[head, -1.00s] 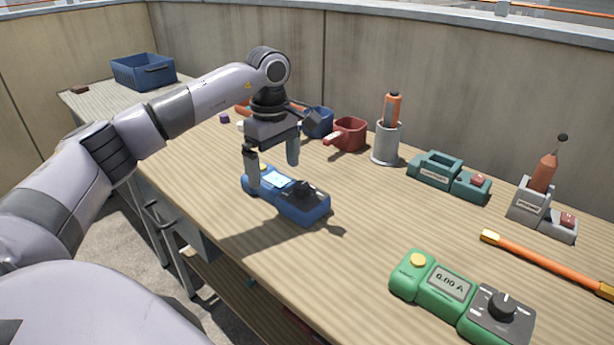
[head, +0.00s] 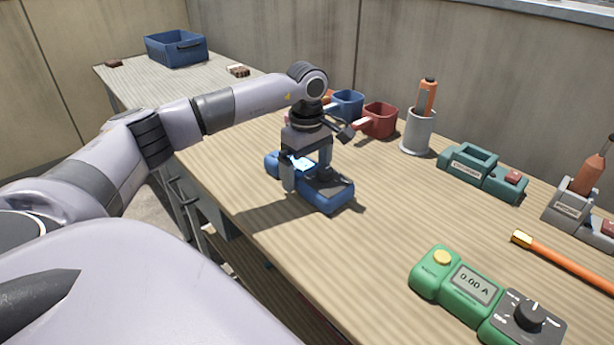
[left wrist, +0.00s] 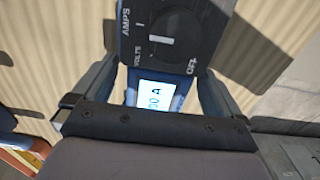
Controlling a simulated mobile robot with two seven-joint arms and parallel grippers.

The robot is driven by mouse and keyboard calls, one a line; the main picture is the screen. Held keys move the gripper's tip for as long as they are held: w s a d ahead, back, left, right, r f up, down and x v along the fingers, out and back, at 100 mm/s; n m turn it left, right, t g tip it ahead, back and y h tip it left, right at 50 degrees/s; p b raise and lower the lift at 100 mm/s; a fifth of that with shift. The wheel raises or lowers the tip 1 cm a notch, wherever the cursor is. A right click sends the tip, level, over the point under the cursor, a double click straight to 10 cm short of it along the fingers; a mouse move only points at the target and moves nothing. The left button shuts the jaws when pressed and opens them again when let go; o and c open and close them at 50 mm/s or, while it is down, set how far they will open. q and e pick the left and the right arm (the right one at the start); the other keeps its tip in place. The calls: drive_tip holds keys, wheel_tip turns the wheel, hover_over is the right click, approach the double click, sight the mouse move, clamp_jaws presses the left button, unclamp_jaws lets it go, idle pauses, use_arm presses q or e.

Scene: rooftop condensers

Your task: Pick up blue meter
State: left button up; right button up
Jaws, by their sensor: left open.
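The blue meter (head: 334,196) lies flat on the wooden workbench, its lit screen and dark dial facing up. My left gripper (head: 307,172) points down over its middle, open, with one finger on the near side and the other toward the far side. In the left wrist view, the meter's dial panel (left wrist: 168,42) and lit screen show between the two spread fingers (left wrist: 155,88). The gripper's body hides part of the meter, and I cannot tell whether the fingers touch it. My right gripper is not in view.
A green meter (head: 473,287) lies at the bench's front right. Behind stand a red holder (head: 380,121), a grey cup (head: 417,134) with an orange tool, and a teal station (head: 470,167). A blue crate (head: 176,50) stands at the far left. Bench around the blue meter is mostly clear.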

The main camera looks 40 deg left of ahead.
sight(307, 168)
use_arm(q)
drive_tip(key=c, duration=1.2)
drive_tip(key=shift+r, duration=0.15)
wheel_tip(307, 168, up, 9)
drive_tip(key=shift+r+p, duration=0.15)
drive_tip(key=shift+p, duration=0.55)
drive_tip(key=shift+r+p, duration=1.8)
drive_tip(key=shift+p, duration=0.1)
